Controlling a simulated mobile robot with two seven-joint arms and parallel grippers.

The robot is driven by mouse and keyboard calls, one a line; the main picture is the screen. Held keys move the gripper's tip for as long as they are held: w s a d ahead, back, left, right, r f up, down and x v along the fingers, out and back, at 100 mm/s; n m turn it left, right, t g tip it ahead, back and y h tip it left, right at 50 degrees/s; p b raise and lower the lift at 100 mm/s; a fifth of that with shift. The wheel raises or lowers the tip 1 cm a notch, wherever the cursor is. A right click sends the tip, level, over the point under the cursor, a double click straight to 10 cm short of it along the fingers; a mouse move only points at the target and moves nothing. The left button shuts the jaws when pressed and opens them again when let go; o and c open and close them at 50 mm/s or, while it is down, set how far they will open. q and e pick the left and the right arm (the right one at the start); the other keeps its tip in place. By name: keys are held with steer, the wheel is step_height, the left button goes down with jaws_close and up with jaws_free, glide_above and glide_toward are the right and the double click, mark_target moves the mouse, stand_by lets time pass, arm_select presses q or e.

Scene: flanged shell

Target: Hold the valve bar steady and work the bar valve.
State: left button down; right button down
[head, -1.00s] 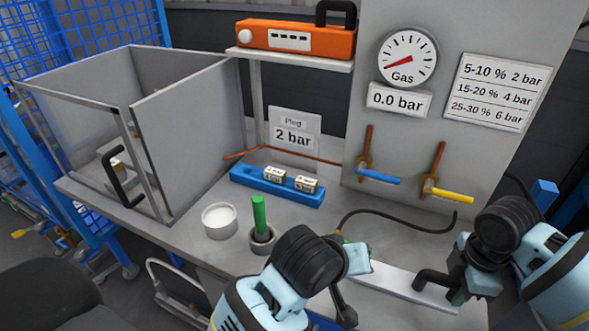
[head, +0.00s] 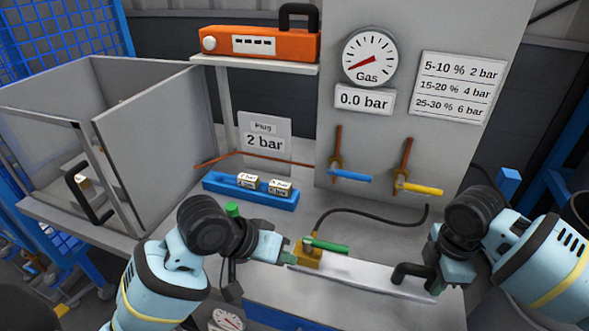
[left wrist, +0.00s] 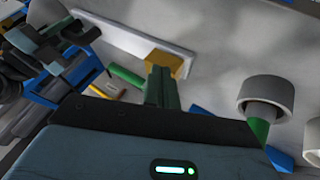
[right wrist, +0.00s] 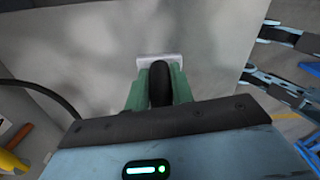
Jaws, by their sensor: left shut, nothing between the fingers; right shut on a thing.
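The valve bar (head: 365,279) is a long pale bar lying on the bench. Its black handle (head: 408,271) is at the right end. A brass valve (head: 308,256) with a green lever (head: 328,246) is at the left end. My right gripper (head: 440,274) is shut on the black handle, which shows between its fingers in the right wrist view (right wrist: 160,84). My left gripper (head: 287,257) is shut and empty at the left side of the brass valve. In the left wrist view its closed fingers (left wrist: 162,85) point at the brass block (left wrist: 164,62); contact cannot be told.
A gas gauge (head: 369,57) is on the panel above a 0.0 bar sign (head: 364,100). Blue (head: 350,176) and yellow (head: 420,188) handles stick out below. A blue rack (head: 250,193) stands behind, and a black hose (head: 372,209) runs over the bench.

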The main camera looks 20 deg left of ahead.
arm_select(q)
steer(key=a, duration=0.4)
steer(key=shift+a+f, duration=0.15)
steer(key=shift+f, duration=0.15)
arm_select(e)
steer(key=shift+d, duration=0.1)
arm_select(q)
steer(key=v, duration=1)
steer(key=a+f+t+y, duration=0.1)
steer(key=a+f, duration=0.1)
steer(key=a, duration=0.1)
steer(key=a+f+y, duration=0.1)
steer(key=a+f, duration=0.1)
steer(key=f, duration=0.1)
steer(key=a+f+t+y, duration=0.1)
steer(key=a+f, duration=0.1)
steer(key=a, duration=0.1)
steer(key=shift+w+a+f+m+t, duration=0.1)
steer(key=shift+a+f+m+t, duration=0.2)
steer(key=shift+a+f, duration=0.05)
arm_select(e)
steer(key=shift+f, duration=0.1)
arm_select(q)
steer(key=shift+a+f+y, duration=0.25)
steer(key=shift+a+y, duration=0.05)
steer(key=shift+a, duration=0.2)
arm_select(e)
steer(key=c, duration=1.1)
jaws_free()
